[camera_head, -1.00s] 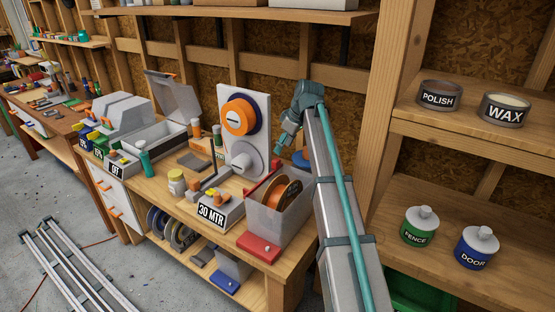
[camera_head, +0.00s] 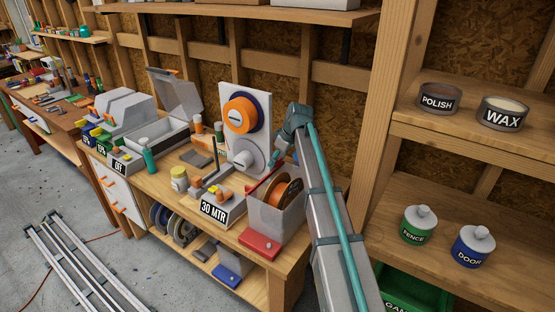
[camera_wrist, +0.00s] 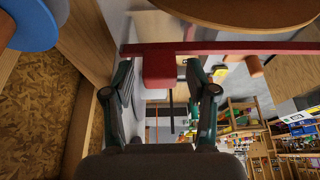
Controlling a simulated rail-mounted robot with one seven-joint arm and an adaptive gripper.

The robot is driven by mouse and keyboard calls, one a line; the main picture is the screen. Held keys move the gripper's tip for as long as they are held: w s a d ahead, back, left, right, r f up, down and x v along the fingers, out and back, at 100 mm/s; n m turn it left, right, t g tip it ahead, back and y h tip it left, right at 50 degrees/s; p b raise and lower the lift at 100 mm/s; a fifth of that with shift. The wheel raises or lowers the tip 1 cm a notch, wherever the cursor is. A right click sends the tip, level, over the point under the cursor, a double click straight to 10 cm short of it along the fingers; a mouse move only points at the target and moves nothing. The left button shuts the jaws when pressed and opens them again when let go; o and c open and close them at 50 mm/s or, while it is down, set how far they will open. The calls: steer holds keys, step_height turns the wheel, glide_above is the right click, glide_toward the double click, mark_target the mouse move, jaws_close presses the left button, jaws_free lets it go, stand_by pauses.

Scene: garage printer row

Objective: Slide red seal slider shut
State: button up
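The red seal slider shows in the wrist view as a long red bar (camera_wrist: 235,47) with a red block (camera_wrist: 159,70) below it. In the head view, part of the red bar (camera_head: 263,185) runs along the back rim of a grey box (camera_head: 272,217) holding an orange spool (camera_head: 284,191). My gripper (camera_wrist: 160,74) has its two fingers apart, one on each side of the red block, with visible gaps. In the head view my gripper (camera_head: 275,159) is low over the back of the box; its fingertips are hard to make out there.
A white panel with an orange dial (camera_head: 239,113) stands just left of my gripper. A "30 MTR" block (camera_head: 214,209) and a red pad (camera_head: 260,244) lie in front. A wooden post (camera_head: 391,110) and shelves with tins stand to the right.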

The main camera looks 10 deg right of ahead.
jaws_close()
